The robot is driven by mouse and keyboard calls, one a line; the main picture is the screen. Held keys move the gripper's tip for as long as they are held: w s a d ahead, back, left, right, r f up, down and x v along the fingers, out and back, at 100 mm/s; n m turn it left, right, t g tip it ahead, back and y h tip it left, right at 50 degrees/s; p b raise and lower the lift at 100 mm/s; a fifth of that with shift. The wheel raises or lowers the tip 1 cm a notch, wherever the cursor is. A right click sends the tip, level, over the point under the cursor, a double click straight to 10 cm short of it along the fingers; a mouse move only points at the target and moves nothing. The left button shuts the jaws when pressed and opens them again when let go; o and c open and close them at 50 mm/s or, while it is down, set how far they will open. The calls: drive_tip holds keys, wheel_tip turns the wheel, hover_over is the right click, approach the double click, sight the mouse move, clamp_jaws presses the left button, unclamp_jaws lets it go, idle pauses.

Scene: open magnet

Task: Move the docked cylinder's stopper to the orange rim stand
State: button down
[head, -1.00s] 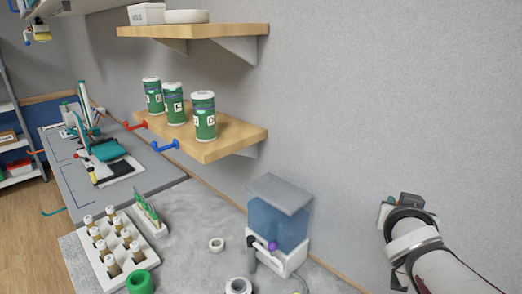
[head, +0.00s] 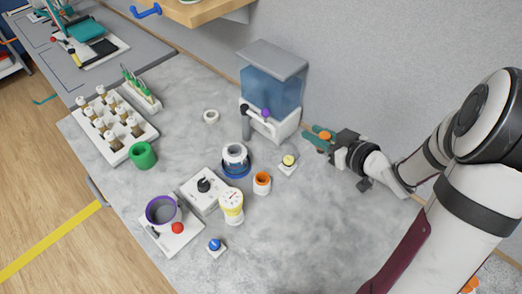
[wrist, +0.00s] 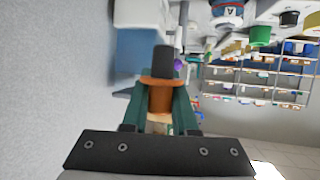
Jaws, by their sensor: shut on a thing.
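My gripper (head: 320,136) is shut on an orange piece (head: 325,135) above the right part of the bench. In the wrist view the green fingers (wrist: 161,110) pinch this piece, which has an orange flange and a dark grey cylindrical end (wrist: 164,60); it may be the stopper. A white-and-grey cylinder (head: 235,154) stands in a blue ring dock (head: 236,172); I cannot tell if its top is open. The orange rim stand (head: 262,183), a short white cup with an orange rim, stands right of and nearer than the dock, apart from my gripper.
A blue water tank (head: 271,90) stands left of my gripper by the wall. A yellow knob (head: 289,160) is near it. The bench's right side is clear.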

drive_tip(key=shift+n+g+y, duration=0.6)
drive_tip(key=shift+n+y, duration=0.2)
drive_tip(key=shift+n, duration=0.1)
drive_tip(key=a+f, duration=0.6)
drive_tip(key=a, duration=0.1)
drive_tip(key=a+f, duration=0.7)
drive_tip(key=shift+a+f, duration=0.1)
drive_tip(key=shift+a, duration=0.1)
drive_tip(key=shift+f, duration=0.3)
drive_tip(key=shift+f, duration=0.15)
drive_tip(key=c, duration=0.7)
unclamp_jaws()
